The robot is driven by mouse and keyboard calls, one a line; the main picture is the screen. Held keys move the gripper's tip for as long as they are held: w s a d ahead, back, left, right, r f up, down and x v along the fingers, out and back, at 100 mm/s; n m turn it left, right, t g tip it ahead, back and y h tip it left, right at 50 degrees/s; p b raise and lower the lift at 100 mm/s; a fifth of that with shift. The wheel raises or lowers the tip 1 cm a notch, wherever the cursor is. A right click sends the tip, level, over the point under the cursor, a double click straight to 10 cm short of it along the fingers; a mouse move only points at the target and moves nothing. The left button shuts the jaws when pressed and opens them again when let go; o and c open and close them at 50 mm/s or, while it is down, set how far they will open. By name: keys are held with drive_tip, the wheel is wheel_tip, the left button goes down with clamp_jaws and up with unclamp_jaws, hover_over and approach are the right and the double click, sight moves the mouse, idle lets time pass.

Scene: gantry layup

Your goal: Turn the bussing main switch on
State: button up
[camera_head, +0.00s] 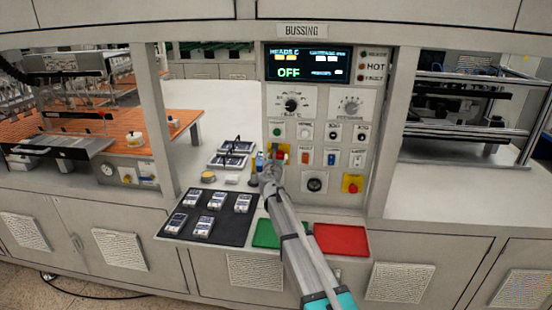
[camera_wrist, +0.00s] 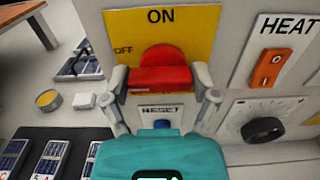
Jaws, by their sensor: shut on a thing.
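The bussing main switch is a red rotary handle (camera_wrist: 160,78) on a yellow plate (camera_wrist: 190,22). The plate is marked ON at the top and OFF at the left. My gripper (camera_wrist: 162,90) is shut on the red handle, one finger at each side of it. The handle's grip bar looks roughly level across the wrist view, but its exact pointing is hard to tell. In the head view my gripper (camera_head: 270,168) partly hides the switch (camera_head: 282,154) at the panel's lower left. The display (camera_head: 307,62) above reads OFF in green.
A HEAT rocker (camera_wrist: 271,69) and a black knob (camera_wrist: 264,130) sit to the right of the switch. A red-and-yellow button (camera_head: 353,183) is at the panel's lower right. A black mat (camera_head: 190,228) with several small cells, a green tray (camera_head: 266,234) and a red tray (camera_head: 341,240) lie below.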

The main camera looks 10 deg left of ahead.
drive_tip(key=shift+a, duration=0.15)
drive_tip(key=shift+c, duration=0.3)
drive_tip(key=m, duration=0.9)
drive_tip(key=shift+d+r, duration=0.1)
drive_tip(key=shift+d, duration=0.1)
drive_tip(key=m, duration=0.4)
drive_tip(key=shift+d+m, duration=0.1)
drive_tip(key=shift+m, duration=2.4)
